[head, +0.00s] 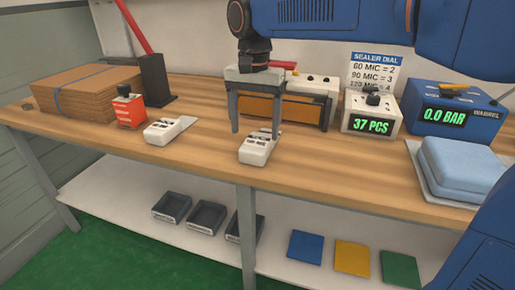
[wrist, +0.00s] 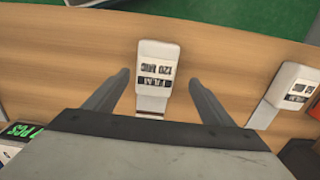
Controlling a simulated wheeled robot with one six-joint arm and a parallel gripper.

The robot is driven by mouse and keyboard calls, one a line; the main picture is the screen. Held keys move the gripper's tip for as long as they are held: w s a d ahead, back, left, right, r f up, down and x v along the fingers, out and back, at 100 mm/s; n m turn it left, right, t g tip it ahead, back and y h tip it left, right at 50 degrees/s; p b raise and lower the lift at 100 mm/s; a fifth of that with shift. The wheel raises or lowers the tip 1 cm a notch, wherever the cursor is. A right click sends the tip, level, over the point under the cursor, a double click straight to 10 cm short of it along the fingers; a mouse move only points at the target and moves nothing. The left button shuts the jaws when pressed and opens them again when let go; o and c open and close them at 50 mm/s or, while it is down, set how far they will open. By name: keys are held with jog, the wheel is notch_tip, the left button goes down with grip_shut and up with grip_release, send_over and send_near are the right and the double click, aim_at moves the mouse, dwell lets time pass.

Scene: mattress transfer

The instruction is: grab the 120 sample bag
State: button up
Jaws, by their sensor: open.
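The 120 sample bag (head: 256,150) is a small white packet lying on the wooden bench. In the wrist view its label reads "FILM 120 MIC" upside down, and the bag (wrist: 155,65) shows between my fingers. My gripper (head: 255,133) is open and points down over this bag, one finger at each side. In the wrist view the gripper (wrist: 158,78) shows clear gaps between both fingers and the bag. A second white sample bag (head: 168,130) lies to the left; in the wrist view this bag (wrist: 286,92) is at the right, its number unclear.
Behind my gripper stands a sealer (head: 310,108) with an orange front. To the right are a counter reading 37 PCS (head: 372,115), a blue gauge box (head: 455,108) and folded blue fabric (head: 460,168). An orange-red box (head: 129,108) and cardboard stack (head: 75,92) stand left.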

aim_at(258, 140)
jog(key=shift+d+f, duration=0.2)
jog(key=shift+f, duration=1.15)
jog(key=shift+d+f, duration=0.2)
jog(key=shift+f, duration=1.1)
jog(key=shift+s, duration=0.1)
jog(key=c, duration=1.2)
